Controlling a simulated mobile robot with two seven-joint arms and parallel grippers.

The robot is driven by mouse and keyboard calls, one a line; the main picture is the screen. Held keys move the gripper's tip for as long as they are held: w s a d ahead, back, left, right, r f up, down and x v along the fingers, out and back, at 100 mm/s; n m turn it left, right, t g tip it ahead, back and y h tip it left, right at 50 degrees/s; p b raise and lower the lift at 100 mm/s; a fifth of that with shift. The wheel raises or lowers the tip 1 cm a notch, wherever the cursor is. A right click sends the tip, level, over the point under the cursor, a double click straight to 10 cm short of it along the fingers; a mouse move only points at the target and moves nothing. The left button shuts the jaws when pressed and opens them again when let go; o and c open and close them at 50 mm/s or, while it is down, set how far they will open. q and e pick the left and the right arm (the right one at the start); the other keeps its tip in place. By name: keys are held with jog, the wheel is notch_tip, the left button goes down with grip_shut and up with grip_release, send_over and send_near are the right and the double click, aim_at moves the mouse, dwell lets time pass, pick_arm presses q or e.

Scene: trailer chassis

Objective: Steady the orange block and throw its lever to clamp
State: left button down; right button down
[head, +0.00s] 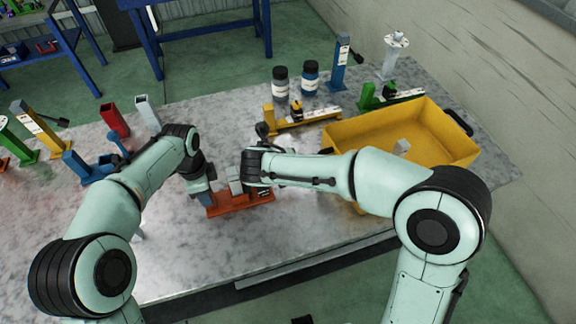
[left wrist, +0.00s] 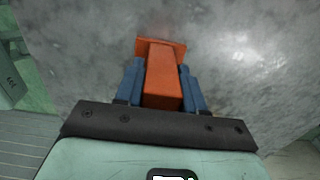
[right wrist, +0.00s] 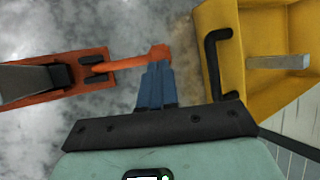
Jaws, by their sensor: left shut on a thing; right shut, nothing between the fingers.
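The orange block (head: 240,203) lies on the marble-topped table, partly hidden by my arms in the head view. My left gripper (left wrist: 160,75) is shut on its upright orange post, one blue finger on each side. In the right wrist view the block's base (right wrist: 55,92) lies at the left, with a dark grey piece over it. Its orange lever (right wrist: 130,62) points right, towards the yellow bin. My right gripper (right wrist: 156,82) is shut and empty, its fingertips at the lever's free end; I cannot tell whether they touch it. The head view hides these fingertips.
A yellow bin (head: 357,131) with a black handle stands close to the right of the lever, a light block inside it. A yellow fixture (head: 300,122) and two dark jars (head: 311,78) stand behind. Blue (head: 88,168) and red (head: 116,121) fixtures stand at the left.

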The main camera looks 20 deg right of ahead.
jog(key=shift+w+d+f, duration=0.25)
jog(key=shift+w+f, duration=0.05)
jog(key=shift+f, duration=0.15)
jog(key=shift+d+f+y, duration=0.6)
jog(key=shift+d+f, duration=0.35)
jog(key=shift+r, duration=0.15)
